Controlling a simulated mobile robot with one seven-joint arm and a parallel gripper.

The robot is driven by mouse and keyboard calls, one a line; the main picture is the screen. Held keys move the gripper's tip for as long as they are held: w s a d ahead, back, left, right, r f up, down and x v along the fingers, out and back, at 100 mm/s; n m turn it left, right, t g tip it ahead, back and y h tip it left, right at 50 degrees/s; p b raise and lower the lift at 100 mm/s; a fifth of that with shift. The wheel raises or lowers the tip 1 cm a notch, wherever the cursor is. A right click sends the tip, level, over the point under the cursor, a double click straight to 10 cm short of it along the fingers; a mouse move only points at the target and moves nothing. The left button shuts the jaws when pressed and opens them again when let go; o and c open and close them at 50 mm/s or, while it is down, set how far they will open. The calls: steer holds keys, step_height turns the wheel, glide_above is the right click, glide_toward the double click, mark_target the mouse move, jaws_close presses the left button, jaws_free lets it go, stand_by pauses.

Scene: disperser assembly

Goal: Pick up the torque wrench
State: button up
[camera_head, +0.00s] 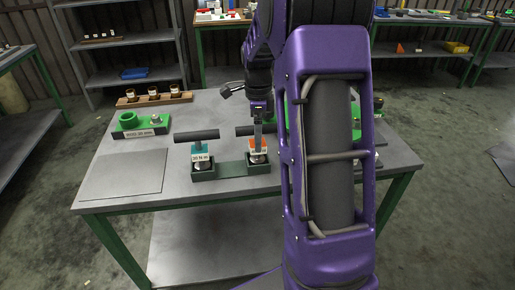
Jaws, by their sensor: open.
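Two torque wrenches stand upright side by side in a dark green holder (231,169) at the front middle of the table. The left wrench has a teal body (202,147), a black T-handle (196,136) and a label that seems to read 20 N m. The right wrench (258,144) has an orange body and a white label; its black handle (243,131) is partly hidden. My gripper (259,130) is open and points down at the orange wrench, its fingers at handle height. I cannot tell whether they touch the handle.
A green fixture (128,121) and a wooden rack (153,98) with several small parts sit at the left of the grey table (222,198). My purple arm hides much of the table's right side. The front left of the table holds a bare flat plate (123,174).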

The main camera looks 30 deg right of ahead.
steer(key=shift+a+f, duration=0.1)
steer(key=shift+f, duration=1.45)
jaws_close()
steer(key=shift+r, duration=0.1)
